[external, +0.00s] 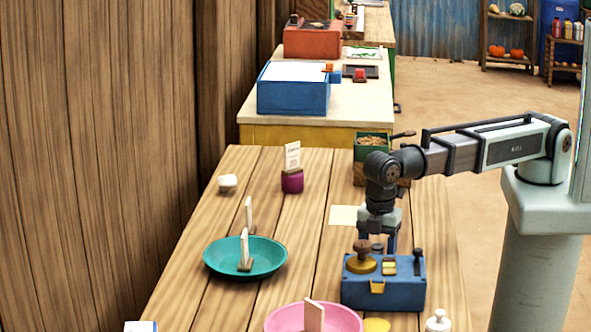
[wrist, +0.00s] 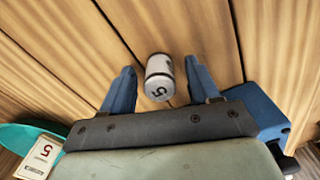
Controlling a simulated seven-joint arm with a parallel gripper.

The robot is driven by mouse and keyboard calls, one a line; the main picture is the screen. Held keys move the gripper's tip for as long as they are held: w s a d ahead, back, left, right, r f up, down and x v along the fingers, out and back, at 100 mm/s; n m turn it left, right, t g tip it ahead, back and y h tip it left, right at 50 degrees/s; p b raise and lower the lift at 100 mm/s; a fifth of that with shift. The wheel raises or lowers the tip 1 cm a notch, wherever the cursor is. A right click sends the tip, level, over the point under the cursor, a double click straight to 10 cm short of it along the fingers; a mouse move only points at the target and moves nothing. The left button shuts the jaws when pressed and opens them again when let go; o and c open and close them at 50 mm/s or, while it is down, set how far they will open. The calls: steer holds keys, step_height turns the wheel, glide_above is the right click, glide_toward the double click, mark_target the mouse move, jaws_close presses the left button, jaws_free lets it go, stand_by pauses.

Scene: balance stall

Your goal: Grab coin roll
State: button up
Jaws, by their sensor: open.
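The coin roll (wrist: 159,78) is a short whitish-grey cylinder with a dark "5" on its end, in the wrist view. It is on the wooden table, between my two blue fingers. In the external view my gripper (external: 378,238) points down just behind the blue box (external: 382,292), which hides the fingertips. I cannot clearly make out the roll in that view.
The blue box with knobs stands close to my gripper. A teal dish (external: 270,268) with an upright card is to the left, a pink dish (external: 285,319) in front. A purple card holder (external: 292,183) and green box (external: 373,148) stand behind. The table's middle is mostly clear.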

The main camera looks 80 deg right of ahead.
steer(key=shift+f, duration=0.5)
jaws_close()
